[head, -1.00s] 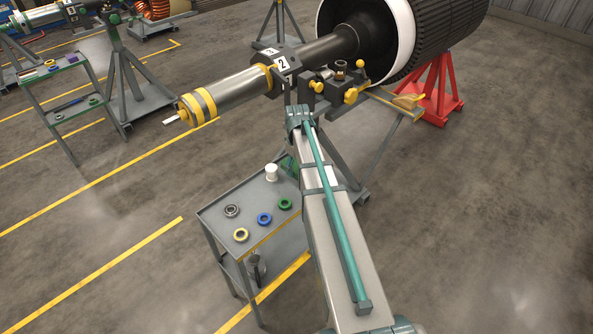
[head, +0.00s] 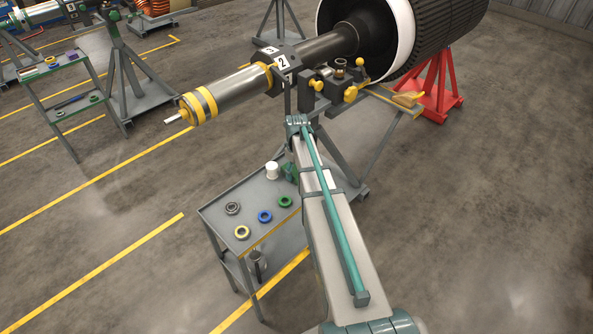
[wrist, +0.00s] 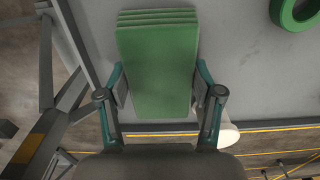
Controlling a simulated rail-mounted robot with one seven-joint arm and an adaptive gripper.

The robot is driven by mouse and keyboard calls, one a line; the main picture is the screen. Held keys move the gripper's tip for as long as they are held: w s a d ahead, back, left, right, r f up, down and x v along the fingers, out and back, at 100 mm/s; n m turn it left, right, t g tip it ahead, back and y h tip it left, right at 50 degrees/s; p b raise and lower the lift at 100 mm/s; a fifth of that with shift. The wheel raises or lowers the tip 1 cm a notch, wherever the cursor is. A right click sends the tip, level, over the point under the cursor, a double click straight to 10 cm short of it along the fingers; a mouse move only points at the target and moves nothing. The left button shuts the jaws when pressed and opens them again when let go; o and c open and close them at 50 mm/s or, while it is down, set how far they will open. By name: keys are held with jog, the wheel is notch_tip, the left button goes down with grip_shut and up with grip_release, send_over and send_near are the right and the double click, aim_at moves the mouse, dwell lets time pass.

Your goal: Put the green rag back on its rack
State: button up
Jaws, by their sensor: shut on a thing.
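The green rag (wrist: 158,70) is a folded block with several layer edges at its top in the wrist view. My gripper (wrist: 160,88) is shut on it, one teal finger against each long side. The rag is over the grey cart top (wrist: 240,65), near its edge; I cannot tell whether it touches the surface. In the head view a small green patch (head: 290,172) shows between the white cylinder and my arm, and most of my gripper is hidden behind the arm. I cannot make out a rack for the rag.
Open floor is at right.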

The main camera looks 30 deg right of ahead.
jog(key=o, duration=1.2)
notch_tip(320, 180, up, 12)
jog(key=b, duration=0.2)
jog(key=shift+b, duration=0.35)
